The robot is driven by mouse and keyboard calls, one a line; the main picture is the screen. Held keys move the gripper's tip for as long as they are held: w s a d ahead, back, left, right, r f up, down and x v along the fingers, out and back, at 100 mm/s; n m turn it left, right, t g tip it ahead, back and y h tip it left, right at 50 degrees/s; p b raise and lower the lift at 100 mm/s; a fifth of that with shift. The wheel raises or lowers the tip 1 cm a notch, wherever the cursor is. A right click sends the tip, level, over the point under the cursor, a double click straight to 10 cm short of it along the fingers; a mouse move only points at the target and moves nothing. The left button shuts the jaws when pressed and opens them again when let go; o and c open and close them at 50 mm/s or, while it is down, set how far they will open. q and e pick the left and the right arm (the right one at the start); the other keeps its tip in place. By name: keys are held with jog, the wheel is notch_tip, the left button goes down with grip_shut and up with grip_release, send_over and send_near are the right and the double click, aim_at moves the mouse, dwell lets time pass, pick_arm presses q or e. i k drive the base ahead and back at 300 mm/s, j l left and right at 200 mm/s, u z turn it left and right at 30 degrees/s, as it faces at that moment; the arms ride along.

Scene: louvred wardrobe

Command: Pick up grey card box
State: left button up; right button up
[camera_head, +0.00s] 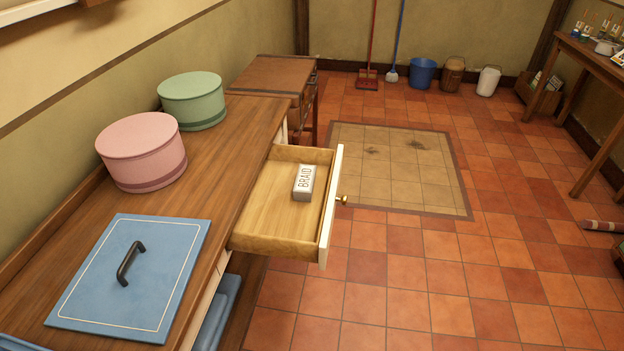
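The grey card box (303,183) lies in an open wooden drawer (265,215). It is small, with a white label on top reading "BRAID". It sits toward the drawer's front panel, apart from the walls as far as I can see. The drawer is pulled out to the right from the wooden cabinet and has a brass knob (342,200) on its white front. Neither of my grippers shows in the head view.
On the cabinet top (215,165) stand a pink round box (142,150) and a green round box (192,100). A blue panel with a black handle (130,275) lies nearer. A brown desk (272,76) stands behind. The tiled floor (400,270) right of the drawer is clear.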

aim_at(306, 181)
jog(key=i+l, duration=0.2)
jog(key=l, duration=0.15)
jog(key=i+l+u, duration=0.1)
jog(key=l, duration=0.25)
jog(key=i+l, duration=0.45)
jog(key=l, duration=0.25)
jog(key=i+l+u, duration=0.1)
jog(key=l, duration=0.25)
jog(key=i+u, duration=0.1)
jog(key=u, duration=1.65)
jog(key=k+l, duration=0.05)
